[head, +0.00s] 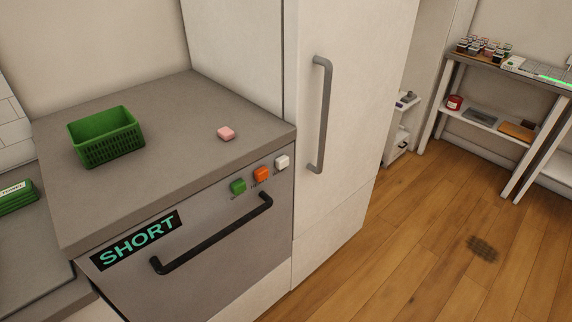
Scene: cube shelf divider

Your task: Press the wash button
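A grey machine (215,221) stands at the left with a dark display (137,242) reading "SHORT" in teal letters. Its front carries a green button (238,187), an orange button (261,174) and a white button (282,162) in a row rising to the right. The small lettering by the buttons is too small to read, so I cannot tell which one is the wash button. A black bar handle (212,236) runs across the front below them. Neither of my grippers is in view.
A green basket (106,137) and a pink block (226,133) sit on the machine's top. A tall white cabinet (350,115) with a grey handle (320,115) adjoins on the right. Wooden floor (410,245) is mostly clear, with a dark patch (482,248). Shelves (500,130) stand at the far right.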

